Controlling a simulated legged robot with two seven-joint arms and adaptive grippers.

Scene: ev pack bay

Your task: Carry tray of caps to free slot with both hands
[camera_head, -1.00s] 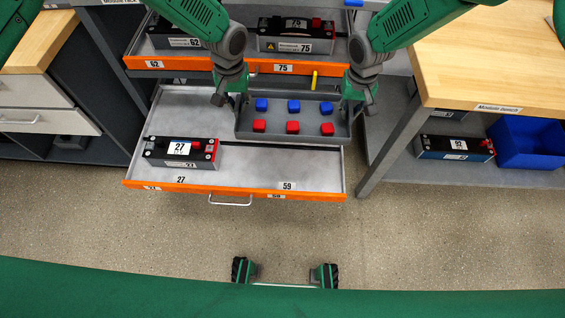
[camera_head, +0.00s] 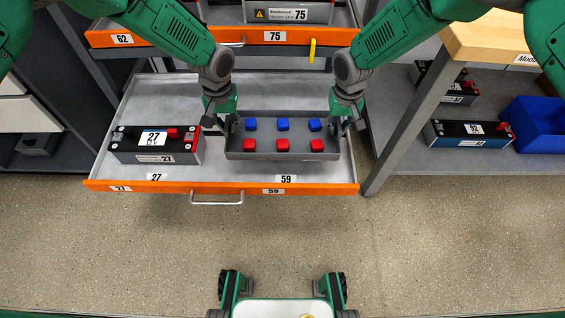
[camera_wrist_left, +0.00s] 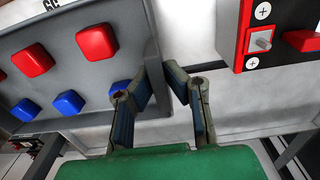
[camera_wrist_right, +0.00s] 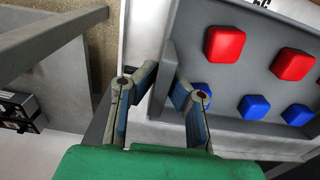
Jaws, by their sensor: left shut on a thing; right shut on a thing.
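The grey tray of caps (camera_head: 283,155) holds three blue caps (camera_head: 283,124) in a back row and three red caps (camera_head: 283,145) in front. It is level over the right half of the pulled-out drawer, behind the label 59 (camera_head: 286,179). My left gripper (camera_head: 230,122) is shut on the tray's left wall, which shows between its fingers in the left wrist view (camera_wrist_left: 158,85). My right gripper (camera_head: 342,124) is shut on the right wall, also seen in the right wrist view (camera_wrist_right: 165,85). I cannot tell whether the tray touches the drawer floor.
Module 27 (camera_head: 156,146) sits in the drawer's left half, a small gap from the tray. An upper drawer with module 75 (camera_head: 290,12) is behind. The wooden bench (camera_head: 490,38) and its leg stand right, with module 92 (camera_head: 470,134) and a blue bin (camera_head: 535,125) below.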

